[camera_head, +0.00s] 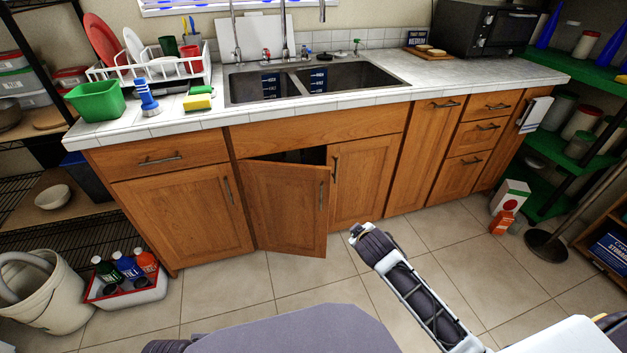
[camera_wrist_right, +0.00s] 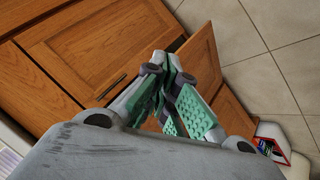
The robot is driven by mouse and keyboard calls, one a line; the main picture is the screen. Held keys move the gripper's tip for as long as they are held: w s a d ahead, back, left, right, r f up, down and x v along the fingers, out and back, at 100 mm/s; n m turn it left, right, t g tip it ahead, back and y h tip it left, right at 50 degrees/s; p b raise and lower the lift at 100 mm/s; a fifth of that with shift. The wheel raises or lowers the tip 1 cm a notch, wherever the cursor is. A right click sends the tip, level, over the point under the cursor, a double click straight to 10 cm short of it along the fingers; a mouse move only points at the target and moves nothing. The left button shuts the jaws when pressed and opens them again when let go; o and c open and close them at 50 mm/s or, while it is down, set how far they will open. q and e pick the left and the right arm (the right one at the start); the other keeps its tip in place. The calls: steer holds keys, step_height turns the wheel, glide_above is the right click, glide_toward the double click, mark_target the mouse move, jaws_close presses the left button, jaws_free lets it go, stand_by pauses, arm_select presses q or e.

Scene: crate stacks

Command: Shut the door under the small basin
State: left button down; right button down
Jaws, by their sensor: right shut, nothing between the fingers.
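The wooden door under the small left basin (camera_head: 284,207) stands ajar, its right edge swung out from the cabinet and a dark gap showing above it. Its handle (camera_head: 321,195) is near its free edge. In the right wrist view the ajar door (camera_wrist_right: 202,62) shows just beyond the fingers. The small basin (camera_head: 262,84) is the left one in the counter. My right gripper (camera_head: 356,231) is shut and empty, in front of the cabinet to the right of the ajar door. Its fingers fill the middle of the right wrist view (camera_wrist_right: 168,60). I cannot tell whether it touches the door.
The neighbouring right door (camera_head: 363,180) and left door (camera_head: 184,216) are shut. A red-rimmed crate (camera_head: 127,292) with several bottles and a white bucket (camera_head: 45,300) stand on the floor at left. The tiled floor (camera_head: 300,280) before the ajar door is clear.

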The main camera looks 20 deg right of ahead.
steer(key=w+d+r+n+t, duration=0.25)
steer(key=w+n+t, duration=0.25)
steer(key=w, duration=0.3)
arm_select(q)
steer(key=shift+s+a+f, duration=0.1)
steer(key=shift+s+f, duration=0.1)
steer(key=shift+f, duration=0.9)
arm_select(e)
steer(key=a+r+n+t+y, duration=0.3)
steer(key=a+n+y, duration=0.6)
steer(key=n, duration=0.3)
steer(key=shift+w+a+r, duration=0.15)
steer(key=shift+a+r, duration=0.3)
steer(key=shift+r, duration=0.15)
steer(key=shift+w+a, duration=0.1)
steer(key=shift+w, duration=0.05)
